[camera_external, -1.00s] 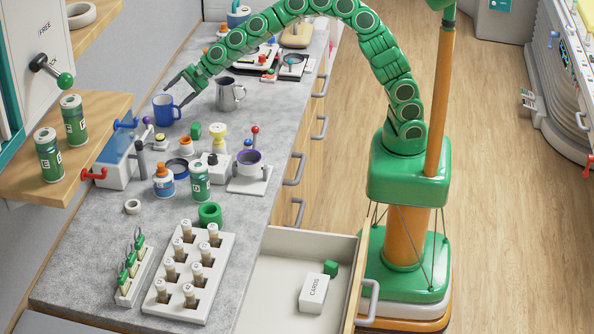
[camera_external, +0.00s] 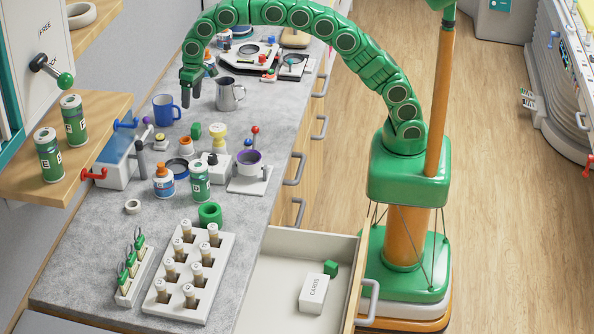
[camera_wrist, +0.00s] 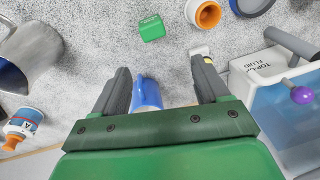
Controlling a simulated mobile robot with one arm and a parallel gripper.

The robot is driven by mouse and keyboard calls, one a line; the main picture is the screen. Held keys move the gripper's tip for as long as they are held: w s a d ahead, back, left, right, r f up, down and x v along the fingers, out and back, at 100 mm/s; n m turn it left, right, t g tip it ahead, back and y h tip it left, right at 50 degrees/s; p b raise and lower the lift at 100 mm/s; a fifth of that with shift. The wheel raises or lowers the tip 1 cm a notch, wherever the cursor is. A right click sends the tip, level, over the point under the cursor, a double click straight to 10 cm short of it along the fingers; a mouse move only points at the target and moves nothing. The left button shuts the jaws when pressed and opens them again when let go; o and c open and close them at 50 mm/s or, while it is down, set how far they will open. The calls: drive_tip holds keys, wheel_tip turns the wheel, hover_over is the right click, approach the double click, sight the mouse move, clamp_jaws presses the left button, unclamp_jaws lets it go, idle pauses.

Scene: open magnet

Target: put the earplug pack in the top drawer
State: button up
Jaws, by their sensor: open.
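No pack with a readable earplug label shows. A small green block (camera_external: 195,131) stands on the counter among small parts; it also shows at the top of the wrist view (camera_wrist: 152,28). I cannot tell if it is the earplug pack. My gripper (camera_external: 190,104) points down above the counter, between the blue mug (camera_external: 166,109) and the metal jug (camera_external: 229,94). Its jaws (camera_wrist: 160,68) are open. In the wrist view, part of the blue mug (camera_wrist: 147,92) appears between them. The top drawer (camera_external: 275,285) is pulled open, with a white CARDS box (camera_external: 314,293) and a green block (camera_external: 331,268) inside.
A tube rack (camera_external: 215,250), a green ring (camera_external: 210,214), a green can (camera_external: 200,181) and bottles crowd the near counter. A clear blue box (camera_external: 118,160) stands at the left. Most of the drawer floor is bare.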

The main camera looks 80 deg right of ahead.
sight(195, 125)
drive_tip(key=shift+n+g+h, duration=0.5)
drive_tip(key=shift+n+h, duration=0.1)
drive_tip(key=shift+n, duration=0.2)
drive_tip(key=shift+s+a+f, duration=0.1)
drive_tip(key=shift+s+f, duration=0.15)
drive_tip(key=shift+f, duration=0.95)
drive_tip(key=shift+s+d+f, duration=0.1)
drive_tip(key=shift+s+f, duration=0.2)
drive_tip(key=shift+f, duration=0.85)
drive_tip(key=shift+s+a+f, duration=0.1)
drive_tip(key=shift+s+f, duration=0.15)
drive_tip(key=shift+f, duration=0.95)
drive_tip(key=shift+w+a+f, duration=0.1)
drive_tip(key=shift+w+f, duration=0.1)
drive_tip(key=shift+f, duration=1.1)
drive_tip(key=shift+w+a+f, duration=0.1)
drive_tip(key=shift+w+f, duration=0.1)
drive_tip(key=shift+f, duration=1.05)
drive_tip(key=c, duration=1.1)
drive_tip(key=shift+r, duration=0.2)
